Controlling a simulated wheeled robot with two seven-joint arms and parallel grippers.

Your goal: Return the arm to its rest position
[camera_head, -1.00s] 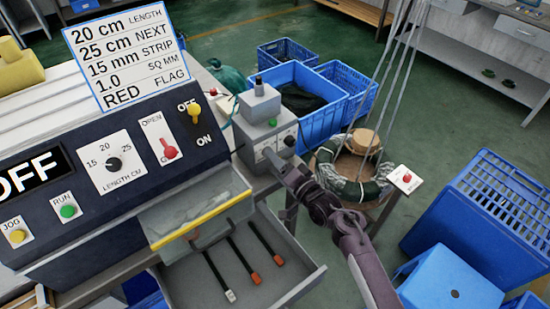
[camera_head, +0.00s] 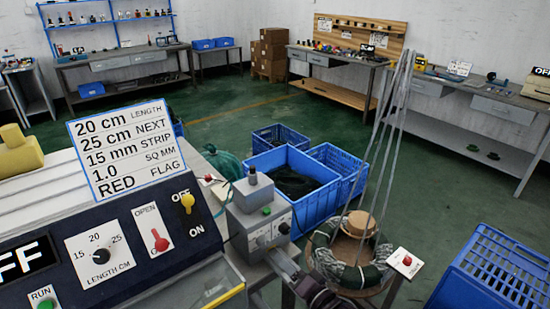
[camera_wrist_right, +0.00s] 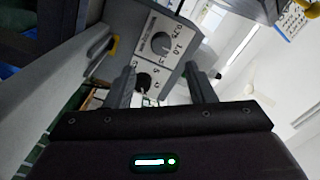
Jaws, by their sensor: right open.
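My right arm enters from the bottom of the head view, with its right gripper (camera_head: 284,264) beside the lower front of a small grey box (camera_head: 262,215). In the right wrist view the two fingers of that gripper (camera_wrist_right: 160,82) stand apart with nothing held between them. Beyond them is the box's face with a grey dial (camera_wrist_right: 161,43) and a dark round knob (camera_wrist_right: 143,80). I cannot tell whether a fingertip touches the box. My left gripper is in neither view.
A dark control panel (camera_head: 150,275) with a sign (camera_head: 125,145) stands at left. Right of the arm is a cable coil (camera_head: 345,265) on a stand. Blue crates (camera_head: 300,210) lie behind, and another blue crate (camera_head: 495,270) is at lower right. Green floor is open beyond.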

